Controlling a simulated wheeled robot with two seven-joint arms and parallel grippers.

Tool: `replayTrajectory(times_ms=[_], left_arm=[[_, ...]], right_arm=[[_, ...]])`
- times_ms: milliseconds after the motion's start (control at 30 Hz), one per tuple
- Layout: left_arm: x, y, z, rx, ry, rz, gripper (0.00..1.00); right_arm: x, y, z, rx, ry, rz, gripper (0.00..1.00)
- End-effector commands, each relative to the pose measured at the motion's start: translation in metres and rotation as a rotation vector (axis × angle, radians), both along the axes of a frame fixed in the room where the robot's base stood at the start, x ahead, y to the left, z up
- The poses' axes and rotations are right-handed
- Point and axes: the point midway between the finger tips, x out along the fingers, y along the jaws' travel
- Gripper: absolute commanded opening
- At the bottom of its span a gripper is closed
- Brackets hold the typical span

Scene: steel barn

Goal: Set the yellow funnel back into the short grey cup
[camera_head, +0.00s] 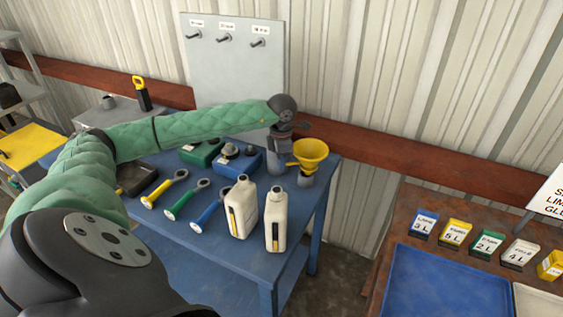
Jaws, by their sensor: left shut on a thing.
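The yellow funnel (310,153) is upright at the back right corner of the blue table, with its wide mouth up. The short grey cup (306,180) is directly below it, partly covered by the funnel. I cannot tell whether the spout is inside the cup or just above it. My left gripper (291,150) reaches in from the left and is shut on the funnel at its left side. The fingertips are small and partly hidden. My right gripper is out of view.
On the blue table (185,240) stand two cream bottles (243,208) (276,220), several coloured-handled tools and a blue box (237,158). Another table at right holds labelled blocks and a blue tray (450,285). A floor gap separates the tables.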

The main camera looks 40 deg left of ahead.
Motion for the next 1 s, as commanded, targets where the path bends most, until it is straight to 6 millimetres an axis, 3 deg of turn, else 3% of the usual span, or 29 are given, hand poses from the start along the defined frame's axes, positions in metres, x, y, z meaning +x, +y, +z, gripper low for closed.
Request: replayTrajectory(times_ms=[533, 1000], left_arm=[[0.0, 0.0, 0.022, 0.0, -0.001, 0.0, 0.0], [0.0, 0.001, 0.022, -0.001, -0.001, 0.0, 0.0]], right_arm=[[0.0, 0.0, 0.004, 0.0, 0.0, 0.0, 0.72], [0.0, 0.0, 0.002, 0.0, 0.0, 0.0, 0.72]])
